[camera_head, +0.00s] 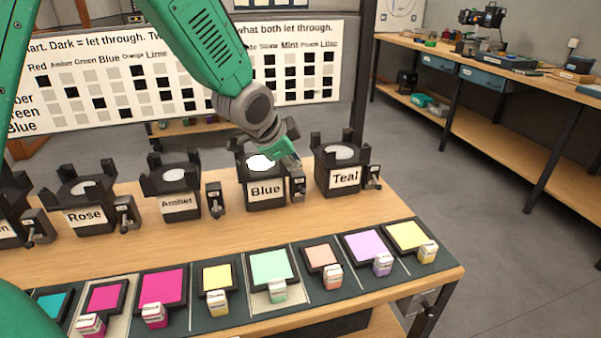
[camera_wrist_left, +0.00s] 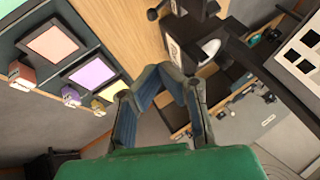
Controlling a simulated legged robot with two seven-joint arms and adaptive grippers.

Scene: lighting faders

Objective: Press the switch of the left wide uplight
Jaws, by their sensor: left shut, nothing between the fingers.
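A row of black uplights stands on the wooden table in the head view: Rose (camera_head: 84,191), Amber (camera_head: 176,181), Blue (camera_head: 264,170) and Teal (camera_head: 343,160), with another cut off at the left edge. I cannot tell which one is the left wide uplight. Each has a small switch box at its right, such as Blue's switch (camera_head: 298,188) and Amber's switch (camera_head: 214,200). Blue's disc glows bright white; the others look dull. My left gripper (camera_head: 294,161) is shut and empty, just above Blue's switch; contact cannot be told. It also shows in the wrist view (camera_wrist_left: 166,74). My right gripper is not in view.
Coloured filter panels with small tagged blocks line the table's front, such as the mint panel (camera_head: 271,266). A chart board (camera_head: 150,75) stands behind the uplights. A dark post (camera_head: 362,80) rises behind Teal. The wood strip between uplights and panels is clear.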

